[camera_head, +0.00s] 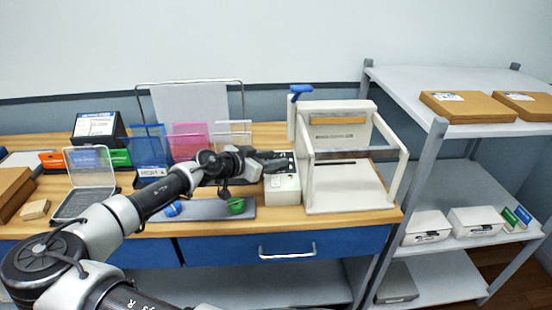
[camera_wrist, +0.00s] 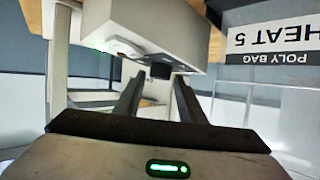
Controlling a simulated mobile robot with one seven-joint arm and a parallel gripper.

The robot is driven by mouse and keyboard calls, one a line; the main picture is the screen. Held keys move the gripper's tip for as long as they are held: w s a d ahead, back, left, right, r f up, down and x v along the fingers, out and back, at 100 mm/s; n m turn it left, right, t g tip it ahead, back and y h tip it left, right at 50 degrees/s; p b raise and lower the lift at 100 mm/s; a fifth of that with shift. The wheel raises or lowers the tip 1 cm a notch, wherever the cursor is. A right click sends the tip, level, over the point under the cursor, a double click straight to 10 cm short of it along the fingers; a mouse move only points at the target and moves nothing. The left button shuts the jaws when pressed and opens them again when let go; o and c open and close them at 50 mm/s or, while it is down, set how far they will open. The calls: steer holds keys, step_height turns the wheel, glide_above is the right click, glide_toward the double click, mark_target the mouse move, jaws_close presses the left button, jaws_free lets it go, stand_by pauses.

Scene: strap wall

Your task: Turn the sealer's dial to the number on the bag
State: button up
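The cream sealer (camera_head: 343,190) stands on the wooden bench, with its control box (camera_head: 283,190) on its left side. In the wrist view the control box (camera_wrist: 165,22) fills the top middle, with a pale round part with a greenish glow (camera_wrist: 122,48) on its underside and a small dark block (camera_wrist: 160,71). I cannot tell which is the dial, and no setting is readable. A white label (camera_wrist: 270,42) reads "POLY BAG HEAT 5", upside down. My gripper (camera_head: 272,162) is at the control box; its fingers (camera_wrist: 158,95) are apart, with nothing clearly held.
A grey mat (camera_head: 205,210) with a blue and a green item lies in front. A shelf rack (camera_head: 440,100) with cartons stands right of the bench.

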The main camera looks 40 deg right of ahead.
steer(key=shift+x, duration=0.85)
steer(key=c, duration=0.8)
steer(key=shift+o, duration=0.2)
steer(key=shift+n+t, duration=0.3)
steer(key=n+t, duration=0.1)
steer(key=t, duration=0.1)
steer(key=n+t+y+b, duration=0.1)
steer(key=n, duration=0.1)
steer(key=shift+s+d+f+n+t, duration=0.1)
steer(key=shift+s+d+n+t, duration=0.05)
steer(key=shift+s+n+t, duration=0.2)
steer(key=n+t+y+b, duration=0.2)
steer(key=n, duration=0.1)
steer(key=shift+s+d+t, duration=0.1)
steer(key=shift+s+t, duration=0.1)
steer(key=shift+t, duration=0.15)
steer(key=shift+n+t+y+b, duration=0.6)
steer(key=shift+n+b, duration=0.2)
steer(key=shift+n, duration=0.05)
